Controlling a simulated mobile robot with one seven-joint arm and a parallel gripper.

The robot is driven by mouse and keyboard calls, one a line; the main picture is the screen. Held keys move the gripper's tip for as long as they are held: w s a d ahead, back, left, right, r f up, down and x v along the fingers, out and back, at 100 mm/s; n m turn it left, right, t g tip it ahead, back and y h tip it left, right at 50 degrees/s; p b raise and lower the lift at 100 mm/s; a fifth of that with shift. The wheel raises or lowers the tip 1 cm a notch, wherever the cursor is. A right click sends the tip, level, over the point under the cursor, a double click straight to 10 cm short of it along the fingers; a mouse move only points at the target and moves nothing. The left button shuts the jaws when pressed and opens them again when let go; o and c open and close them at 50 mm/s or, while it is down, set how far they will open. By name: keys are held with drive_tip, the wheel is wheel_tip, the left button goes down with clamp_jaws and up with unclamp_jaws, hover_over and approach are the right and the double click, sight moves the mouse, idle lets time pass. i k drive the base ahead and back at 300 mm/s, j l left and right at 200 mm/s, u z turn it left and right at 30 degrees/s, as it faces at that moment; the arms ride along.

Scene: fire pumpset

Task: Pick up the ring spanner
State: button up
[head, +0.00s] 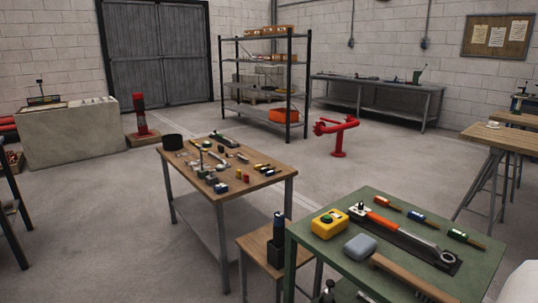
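On the green-topped table (335,235) at the lower right, a long tool with a ring-shaped end looks like the ring spanner (447,257). Its grey ring end is towards the right, and a grey shank runs back left to an orange section (382,222). It lies on a dark mat (400,242). I cannot tell if the orange section and a dark head at the left end belong to the same tool. My gripper is not in view.
Around it lie a yellow box (329,224), a grey rounded block (360,247), a wooden bar (410,278) and several coloured-handled tools (388,204). A wooden-topped table (245,187) with small parts stands left. Open floor (390,165) lies behind the green table.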

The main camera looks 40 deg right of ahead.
sight(210, 153)
drive_tip(key=i+z, duration=0.9)
drive_tip(key=i+j, duration=0.2)
drive_tip(key=i, duration=0.2)
drive_tip(key=i+j+z, duration=0.1)
drive_tip(key=i+j, duration=0.15)
drive_tip(key=i, duration=0.2)
drive_tip(key=u, duration=4.9)
drive_tip(key=z, duration=0.85)
